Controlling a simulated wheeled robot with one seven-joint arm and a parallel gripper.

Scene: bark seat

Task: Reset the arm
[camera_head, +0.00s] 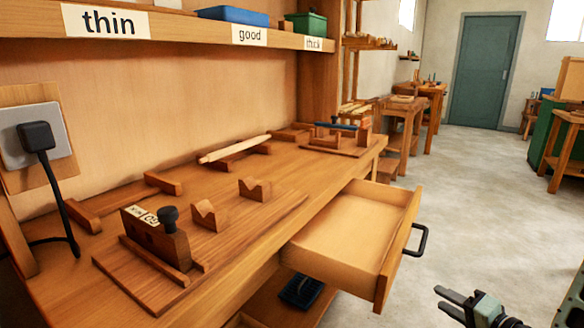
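My gripper (456,305) is at the bottom right in the head view, low over the floor and to the right of the open drawer. Its two dark fingers point left and are spread apart, with nothing between them. Part of my arm shows at the right edge, and the rest is out of the picture.
A wooden workbench (262,240) fills the left, with a wooden jig (158,240), V-blocks and a pale stick (233,149). An empty drawer (345,235) with a black handle (420,240) stands open toward my gripper. The floor (480,200) beyond is clear.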

